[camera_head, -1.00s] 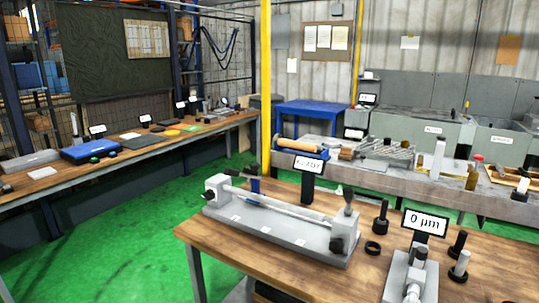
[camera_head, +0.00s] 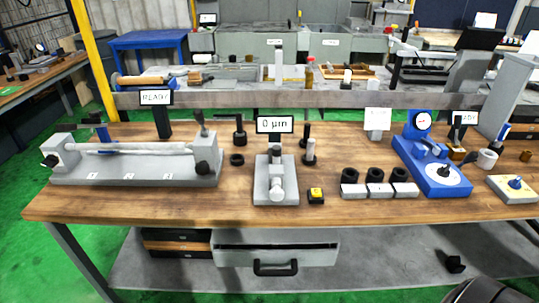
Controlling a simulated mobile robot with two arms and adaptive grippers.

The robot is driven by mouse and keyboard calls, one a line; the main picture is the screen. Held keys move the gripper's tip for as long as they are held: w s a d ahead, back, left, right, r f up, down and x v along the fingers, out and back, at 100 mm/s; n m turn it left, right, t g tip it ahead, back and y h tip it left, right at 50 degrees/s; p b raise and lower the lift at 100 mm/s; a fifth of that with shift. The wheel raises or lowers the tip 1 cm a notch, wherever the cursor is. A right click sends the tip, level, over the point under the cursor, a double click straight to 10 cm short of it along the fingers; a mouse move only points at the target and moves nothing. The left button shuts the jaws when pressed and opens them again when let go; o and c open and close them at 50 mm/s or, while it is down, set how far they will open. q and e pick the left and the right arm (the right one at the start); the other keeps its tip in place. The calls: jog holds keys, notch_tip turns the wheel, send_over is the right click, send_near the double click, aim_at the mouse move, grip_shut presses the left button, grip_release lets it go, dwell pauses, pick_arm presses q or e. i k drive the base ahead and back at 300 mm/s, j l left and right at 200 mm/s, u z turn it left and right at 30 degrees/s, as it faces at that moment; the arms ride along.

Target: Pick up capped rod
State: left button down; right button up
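A long pale rod (camera_head: 130,148) lies level between the two end blocks of a grey fixture (camera_head: 130,176) at the left of the wooden bench. Several short upright pieces stand near the bench's middle: a black one with a wide foot (camera_head: 240,133) and a grey cylinder with dark ends (camera_head: 309,152). I cannot tell for sure which of these is the capped rod.
A grey gauge with a "0 µm" display (camera_head: 275,125), a yellow-topped button (camera_head: 316,195), grey blocks with black rings (camera_head: 377,190) and a blue dial stand (camera_head: 432,170) occupy the wooden bench (camera_head: 200,208). Its front strip is mostly clear. A drawer (camera_head: 275,255) sits below.

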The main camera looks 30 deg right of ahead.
aim_at(276, 149)
jog(key=i+j+z, duration=0.15)
jog(key=z, duration=0.3)
jog(key=i+j+z, duration=0.1)
jog(key=j+z, duration=0.15)
jog(key=z, duration=0.15)
jog(key=j+z, duration=0.25)
jog(key=z, duration=0.2)
jog(key=i, duration=0.05)
